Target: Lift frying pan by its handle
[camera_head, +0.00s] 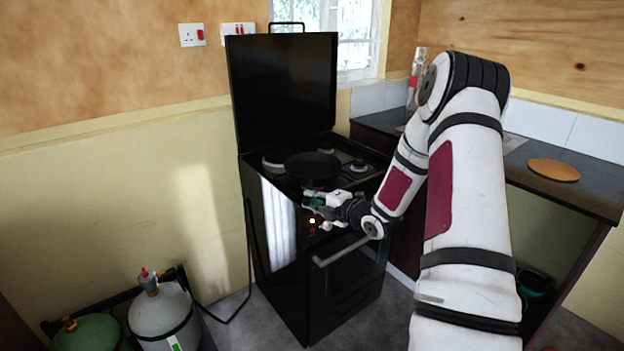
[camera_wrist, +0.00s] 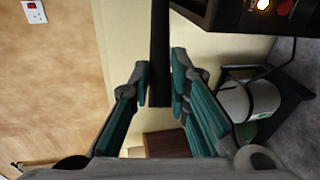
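The frying pan (camera_head: 312,166) is dark and round and sits over the black stove's hob in the head view. Whether it touches the hob cannot be told. My gripper (camera_head: 312,203) is at the stove's front edge, just in front of the pan. In the wrist view, the black handle (camera_wrist: 160,45) runs down between the teal fingers of my gripper (camera_wrist: 162,66). The handle's end shows between the fingers. The pan's bowl is out of the wrist view.
The black stove (camera_head: 275,225) has its lid (camera_head: 285,90) raised behind the pan. An oven door handle (camera_head: 340,250) lies below my gripper. A dark counter (camera_head: 585,195) with a round wooden board (camera_head: 554,170) is at right. Gas bottles (camera_head: 165,315) stand at lower left.

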